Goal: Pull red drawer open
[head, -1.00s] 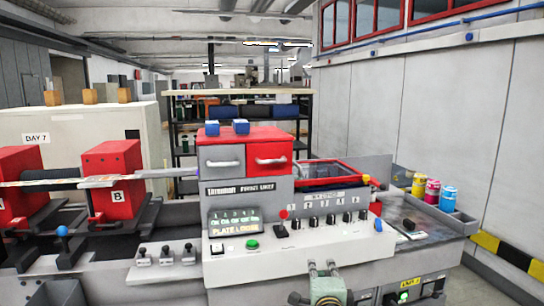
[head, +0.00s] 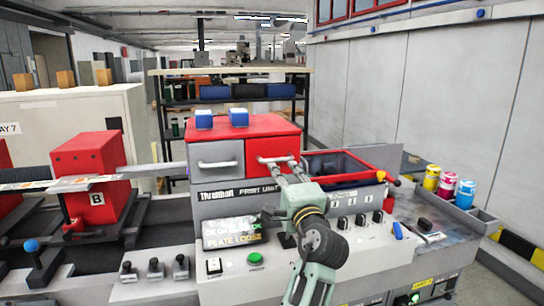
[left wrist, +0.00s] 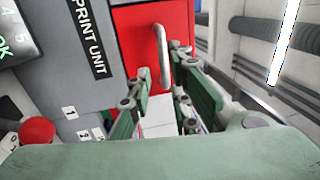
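The red drawer (head: 262,149) sits at the upper right of the print unit, beside a grey drawer, and its front looks flush with the grey one. Its pale bar handle (left wrist: 162,56) stands upright in the left wrist view, between my fingers. My left gripper (head: 278,168) is in front of the red drawer with its fingertips at the handle. In the left wrist view the fingers (left wrist: 166,62) are apart, one on each side of the handle; contact is not clear. My right gripper is not in view.
Below is a sloped panel with knobs (head: 360,220) and a green button (head: 255,258). A red-framed tray (head: 350,165) lies to the right, with ink cans (head: 448,185) beyond.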

